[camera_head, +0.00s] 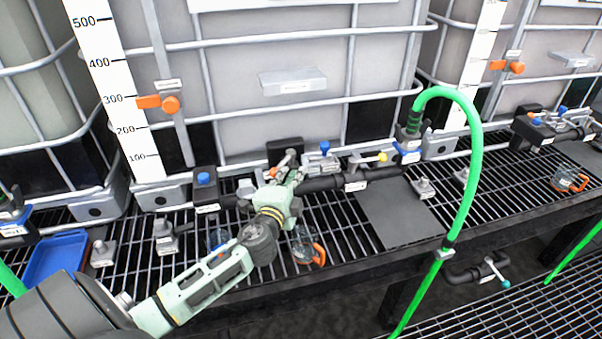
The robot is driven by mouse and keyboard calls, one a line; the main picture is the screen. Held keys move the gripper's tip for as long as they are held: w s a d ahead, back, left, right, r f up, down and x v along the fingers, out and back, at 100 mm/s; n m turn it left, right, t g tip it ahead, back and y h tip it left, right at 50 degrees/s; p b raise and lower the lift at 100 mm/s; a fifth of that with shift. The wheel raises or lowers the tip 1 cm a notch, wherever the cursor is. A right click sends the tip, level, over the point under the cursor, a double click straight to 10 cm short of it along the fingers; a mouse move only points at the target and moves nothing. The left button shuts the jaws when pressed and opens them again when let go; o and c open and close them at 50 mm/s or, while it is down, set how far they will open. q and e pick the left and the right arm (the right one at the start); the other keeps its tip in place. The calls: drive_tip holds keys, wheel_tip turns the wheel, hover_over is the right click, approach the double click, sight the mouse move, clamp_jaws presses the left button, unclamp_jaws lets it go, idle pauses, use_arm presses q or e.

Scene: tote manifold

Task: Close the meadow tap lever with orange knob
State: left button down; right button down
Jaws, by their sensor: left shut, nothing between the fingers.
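My left gripper (289,164) reaches in from the lower left, over the grated shelf, to the black pipe fittings below the middle tank. Its fingers are shut and empty. A small orange knob (273,172) shows just left of the fingers, close beside them; I cannot tell whether they touch. The lever and tap body under this knob are mostly hidden by my gripper. The labels here are too small to read, so I cannot confirm the name meadow. My right gripper is not in view.
A lever with a yellow knob (382,157) and a blue handle (325,148) stand right of my gripper. A glass jug with an orange handle (308,249) is below it. A green hose (472,165) arches at the right. A blue tray (55,258) lies at the left.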

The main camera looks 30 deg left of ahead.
use_arm(q)
drive_tip(key=shift+s+a, duration=0.4)
drive_tip(key=shift+a, duration=0.2)
drive_tip(key=shift+s+a, duration=0.3)
drive_tip(key=shift+a, duration=0.35)
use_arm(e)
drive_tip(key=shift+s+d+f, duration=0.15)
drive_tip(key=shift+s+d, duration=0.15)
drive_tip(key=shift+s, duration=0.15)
